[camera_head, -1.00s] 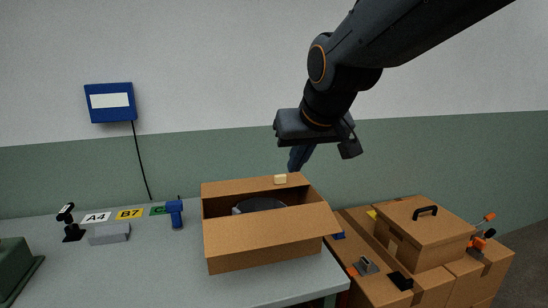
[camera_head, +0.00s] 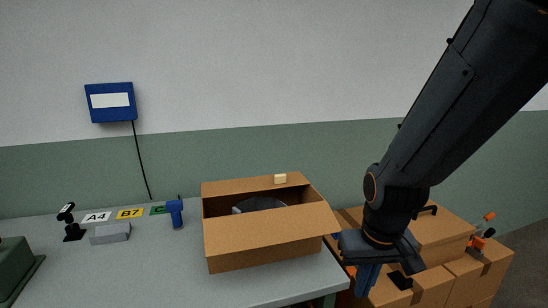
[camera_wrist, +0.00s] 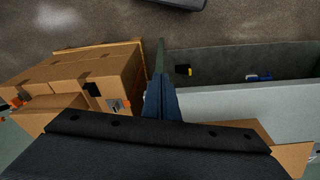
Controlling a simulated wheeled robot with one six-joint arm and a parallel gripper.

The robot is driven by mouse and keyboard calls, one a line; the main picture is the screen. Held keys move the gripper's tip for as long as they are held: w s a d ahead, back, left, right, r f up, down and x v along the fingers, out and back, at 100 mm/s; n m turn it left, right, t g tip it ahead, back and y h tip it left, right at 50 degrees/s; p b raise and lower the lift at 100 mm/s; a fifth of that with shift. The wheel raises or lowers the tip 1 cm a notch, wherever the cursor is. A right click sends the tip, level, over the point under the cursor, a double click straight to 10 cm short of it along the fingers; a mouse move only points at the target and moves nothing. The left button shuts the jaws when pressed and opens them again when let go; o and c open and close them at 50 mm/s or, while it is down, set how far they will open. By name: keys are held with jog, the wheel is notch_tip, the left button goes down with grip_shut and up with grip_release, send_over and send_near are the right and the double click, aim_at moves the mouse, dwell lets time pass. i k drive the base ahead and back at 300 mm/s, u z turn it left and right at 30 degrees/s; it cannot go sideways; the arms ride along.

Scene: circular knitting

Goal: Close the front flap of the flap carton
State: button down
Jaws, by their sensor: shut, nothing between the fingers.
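The flap carton (camera_head: 262,262) is a brown open-topped box on the grey table. Its front flap (camera_head: 268,232) is swung outward over the front wall, its right corner jutting past the box. A back flap (camera_head: 245,185) with a small cream tab stands at the rear. A grey round item (camera_head: 262,203) is partly visible inside. My gripper (camera_head: 367,281) is right of the carton, pointing down beyond the table's right edge, apart from the flap. In the wrist view, its blue fingers (camera_wrist: 161,88) are together and empty. Part of brown cardboard shows there at lower right (camera_wrist: 292,158).
Stacked brown cartons (camera_head: 430,238) with a black handle and tools on them stand at the right, close behind my gripper. The table's front middle is clear.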

aim_at(237, 234)
jog(key=z, duration=2.6)
jog(key=k, duration=1.9)
jog(key=u, duration=1.65)
